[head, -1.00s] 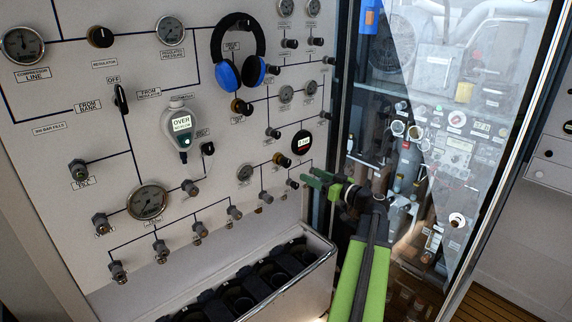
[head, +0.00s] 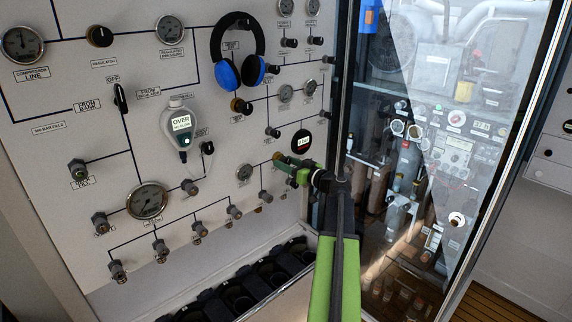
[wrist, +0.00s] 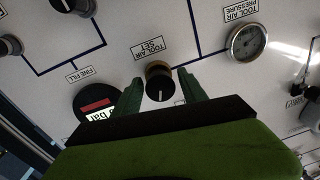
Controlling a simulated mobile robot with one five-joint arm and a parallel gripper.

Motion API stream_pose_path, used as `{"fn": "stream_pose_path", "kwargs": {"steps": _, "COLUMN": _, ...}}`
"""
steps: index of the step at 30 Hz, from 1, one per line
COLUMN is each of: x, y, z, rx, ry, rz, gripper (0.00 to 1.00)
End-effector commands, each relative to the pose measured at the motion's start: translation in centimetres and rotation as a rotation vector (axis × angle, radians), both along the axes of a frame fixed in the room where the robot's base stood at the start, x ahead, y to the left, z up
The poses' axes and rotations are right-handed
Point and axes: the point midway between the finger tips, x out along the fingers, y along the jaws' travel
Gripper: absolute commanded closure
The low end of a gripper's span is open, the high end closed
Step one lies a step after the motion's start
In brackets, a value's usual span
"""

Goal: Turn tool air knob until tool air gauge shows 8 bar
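The tool air knob (wrist: 158,82), black-topped with a brassy base and a white pointer line, sits on the panel under the "TOOL AIR SET" label in the wrist view. My gripper (wrist: 161,76) is open, with a green finger on each side of the knob and a small gap showing on both sides. In the head view my gripper (head: 281,163) covers the knob.
A round black display (wrist: 98,105) with a red band and "bar" on its screen is close to my left finger in the wrist view. Blue headphones (head: 238,60) hang on the panel. A glass door (head: 440,150) stands to the right.

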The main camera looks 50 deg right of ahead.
Motion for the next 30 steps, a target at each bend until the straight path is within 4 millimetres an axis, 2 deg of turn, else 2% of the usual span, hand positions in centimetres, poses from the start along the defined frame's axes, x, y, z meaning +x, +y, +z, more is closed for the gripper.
{"fn": "stream_pose_path", "kwargs": {"steps": 1, "x": -0.01, "y": 0.00, "z": 0.00, "rx": 0.000, "ry": 0.000, "rz": 0.000, "gripper": 0.58}}
{"fn": "stream_pose_path", "kwargs": {"steps": 9, "x": -0.01, "y": 0.01, "z": 0.00, "rx": 0.000, "ry": 0.000, "rz": 0.000, "gripper": 0.94}}
{"fn": "stream_pose_path", "kwargs": {"steps": 11, "x": -0.01, "y": 0.00, "z": 0.00, "rx": 0.000, "ry": 0.000, "rz": 0.000, "gripper": 1.00}}
{"fn": "stream_pose_path", "kwargs": {"steps": 12, "x": -0.11, "y": 0.44, "z": 0.00, "rx": 0.000, "ry": 0.000, "rz": 0.000, "gripper": 1.00}}
{"fn": "stream_pose_path", "kwargs": {"steps": 20, "x": 0.01, "y": 0.06, "z": -0.03, "rx": 0.030, "ry": -0.002, "rz": 0.002, "gripper": 1.00}}
{"fn": "stream_pose_path", "kwargs": {"steps": 30, "x": 0.02, "y": 0.09, "z": -0.06, "rx": 0.242, "ry": -0.018, "rz": 0.001, "gripper": 1.00}}
